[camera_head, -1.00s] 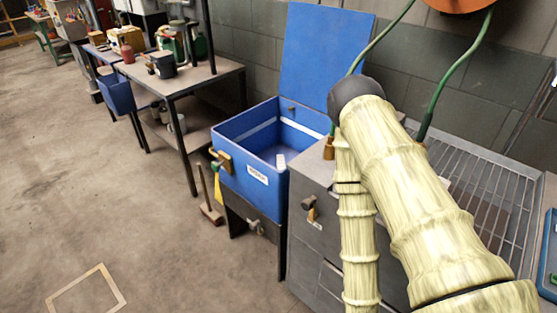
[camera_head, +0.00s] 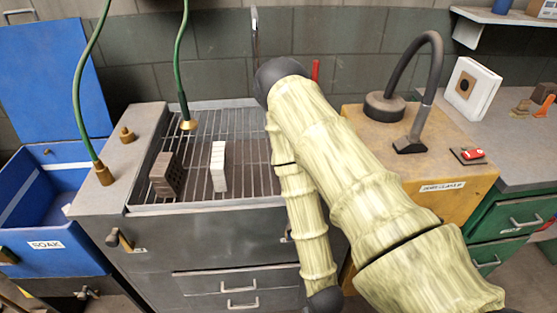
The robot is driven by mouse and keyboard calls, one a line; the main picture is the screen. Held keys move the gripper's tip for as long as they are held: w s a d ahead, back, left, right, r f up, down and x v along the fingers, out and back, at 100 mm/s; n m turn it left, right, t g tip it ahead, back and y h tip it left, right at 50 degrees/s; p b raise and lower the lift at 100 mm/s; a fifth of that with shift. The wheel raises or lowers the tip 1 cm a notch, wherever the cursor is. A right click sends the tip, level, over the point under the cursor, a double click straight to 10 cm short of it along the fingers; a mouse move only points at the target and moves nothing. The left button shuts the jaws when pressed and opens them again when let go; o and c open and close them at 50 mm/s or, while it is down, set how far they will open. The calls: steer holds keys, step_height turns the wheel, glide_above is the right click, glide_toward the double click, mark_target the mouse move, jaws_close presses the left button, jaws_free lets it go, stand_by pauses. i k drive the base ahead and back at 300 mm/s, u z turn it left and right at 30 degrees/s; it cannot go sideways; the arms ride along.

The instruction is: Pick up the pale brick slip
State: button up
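A pale, upright brick piece (camera_head: 218,166) stands on the wire rack (camera_head: 255,150) of the grey metal bench. It looks like the pale brick slip, though its thickness is hard to judge. A dark brown brick with holes (camera_head: 165,175) stands to its left, a small gap apart. My arm rises from the lower right, bends at the top, and its forearm hangs down to the right of the pale piece. My gripper is not in view, so what it holds cannot be seen.
A blue bin labelled SOAK (camera_head: 45,245) stands left of the bench. Two green hoses end at brass fittings, one of them above the rack (camera_head: 188,125). A yellow cabinet (camera_head: 440,195) with a black hose is on the right, beside green drawers (camera_head: 520,222).

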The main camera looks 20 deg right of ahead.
mark_target(219, 161)
steer(key=u, duration=1.9)
steer(key=k, duration=0.65)
steer(key=z, duration=1.35)
